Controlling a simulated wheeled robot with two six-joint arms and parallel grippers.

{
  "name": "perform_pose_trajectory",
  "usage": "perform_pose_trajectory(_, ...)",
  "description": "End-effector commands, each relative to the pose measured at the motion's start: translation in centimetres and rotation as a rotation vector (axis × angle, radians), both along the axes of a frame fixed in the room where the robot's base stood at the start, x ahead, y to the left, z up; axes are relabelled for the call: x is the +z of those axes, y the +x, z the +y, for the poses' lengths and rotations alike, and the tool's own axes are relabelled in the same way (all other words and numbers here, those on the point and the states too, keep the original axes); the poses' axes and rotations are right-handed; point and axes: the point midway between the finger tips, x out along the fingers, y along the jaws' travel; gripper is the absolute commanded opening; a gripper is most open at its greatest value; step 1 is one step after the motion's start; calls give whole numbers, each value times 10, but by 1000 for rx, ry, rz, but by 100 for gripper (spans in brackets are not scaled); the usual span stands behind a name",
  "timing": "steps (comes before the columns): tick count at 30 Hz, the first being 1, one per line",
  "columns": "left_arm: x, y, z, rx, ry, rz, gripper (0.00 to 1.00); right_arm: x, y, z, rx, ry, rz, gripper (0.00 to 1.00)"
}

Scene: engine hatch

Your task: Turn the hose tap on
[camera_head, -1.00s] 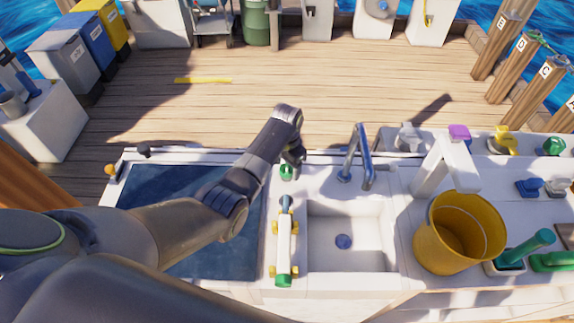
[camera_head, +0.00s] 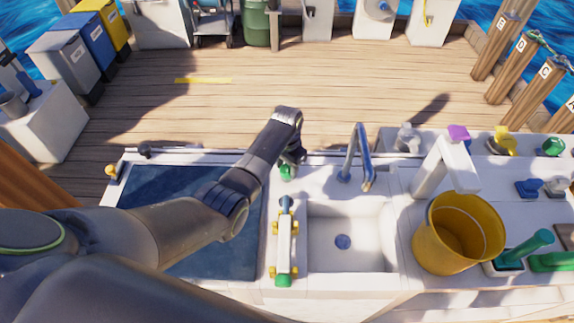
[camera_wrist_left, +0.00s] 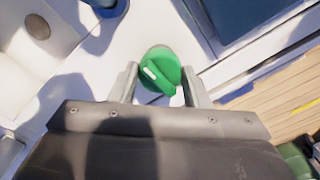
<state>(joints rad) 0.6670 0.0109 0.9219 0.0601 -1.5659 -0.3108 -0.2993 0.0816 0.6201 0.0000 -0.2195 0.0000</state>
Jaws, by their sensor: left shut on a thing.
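A round green knob with a raised grip bar and a white mark (camera_wrist_left: 158,66) sits on the white counter, left of the tall faucet. It also shows in the head view (camera_head: 287,173), partly hidden by my left gripper. My left gripper (camera_head: 293,160) reaches over the counter to this knob. In the left wrist view its two fingers (camera_wrist_left: 160,84) stand on either side of the knob's grip bar, shut on it. My right gripper is not in view.
A blue-grey faucet (camera_head: 356,155) stands right of the knob, behind the white sink (camera_head: 345,262). A white bar with green and yellow ends (camera_head: 285,243) lies left of the sink. A yellow bucket (camera_head: 430,250) stands to the right.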

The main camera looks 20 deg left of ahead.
Motion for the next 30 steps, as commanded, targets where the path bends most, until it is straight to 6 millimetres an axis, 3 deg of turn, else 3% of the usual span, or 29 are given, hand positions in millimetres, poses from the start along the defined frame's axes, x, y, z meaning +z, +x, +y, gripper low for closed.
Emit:
perform_pose_trajectory(15, 3, 0, 0, 404, 1, 2, 20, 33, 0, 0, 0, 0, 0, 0)
perform_pose_trajectory(30, 2, 1, 0, 878, 1, 0, 20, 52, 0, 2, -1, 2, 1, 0)
